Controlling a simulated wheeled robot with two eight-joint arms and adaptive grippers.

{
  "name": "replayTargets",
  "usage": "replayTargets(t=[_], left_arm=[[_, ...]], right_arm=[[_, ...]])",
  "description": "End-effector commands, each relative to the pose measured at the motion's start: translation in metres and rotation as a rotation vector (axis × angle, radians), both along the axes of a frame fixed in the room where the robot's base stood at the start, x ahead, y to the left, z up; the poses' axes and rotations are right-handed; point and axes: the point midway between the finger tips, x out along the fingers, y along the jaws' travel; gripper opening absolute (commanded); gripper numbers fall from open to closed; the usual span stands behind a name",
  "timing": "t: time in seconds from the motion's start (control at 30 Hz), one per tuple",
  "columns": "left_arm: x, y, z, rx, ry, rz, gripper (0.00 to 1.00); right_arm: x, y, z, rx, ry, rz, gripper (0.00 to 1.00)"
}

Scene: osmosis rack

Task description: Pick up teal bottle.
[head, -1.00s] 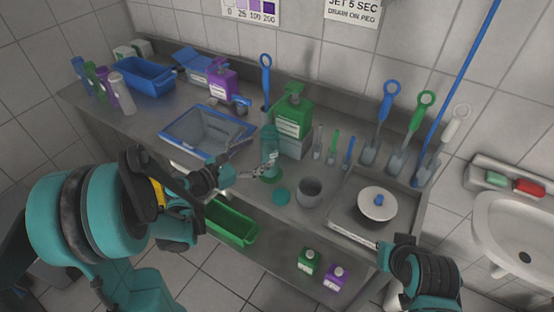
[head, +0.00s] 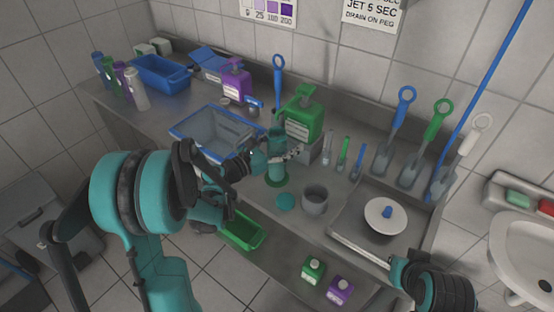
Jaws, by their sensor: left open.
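The teal bottle (head: 277,172), semi-transparent, stands upright on a green round disc (head: 276,181) near the middle of the steel bench. My left gripper (head: 288,156) reaches in from the left at the bottle's mid-height. Its fingers are open at the bottle and overlap it in the picture. I cannot tell whether they touch it. The gripper hides part of the bottle's middle.
A green pump bottle (head: 302,118) stands close behind the teal bottle. A grey cup (head: 315,200) and a teal disc (head: 285,202) are in front. A blue-rimmed clear basin (head: 183,156) lies left. A tray (head: 345,236) with a white lid (head: 385,216) is at right.

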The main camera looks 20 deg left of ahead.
Motion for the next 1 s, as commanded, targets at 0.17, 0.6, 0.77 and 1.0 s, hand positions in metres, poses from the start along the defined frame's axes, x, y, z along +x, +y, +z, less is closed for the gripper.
replayTargets(t=[0.17,0.6,0.77,1.0], left_arm=[[-0.0004,0.0002,0.0003,0.000,0.000,0.000,0.57],[-0.0007,0.0002,0.0002,0.000,0.000,0.000,0.14],[-0.0007,0.0002,0.0002,0.000,0.000,0.000,0.13],[-0.0007,0.0002,0.0012,0.000,0.000,0.000,0.12]], right_arm=[[0.0001,0.0000,0.0004,0.000,0.000,0.000,0.00],[0.0000,0.0000,0.0004,0.000,0.000,0.000,0.00],[0.0000,0.0000,0.0004,0.000,0.000,0.000,0.00],[0.0000,0.0000,0.0010,0.000,0.000,0.000,0.00]])
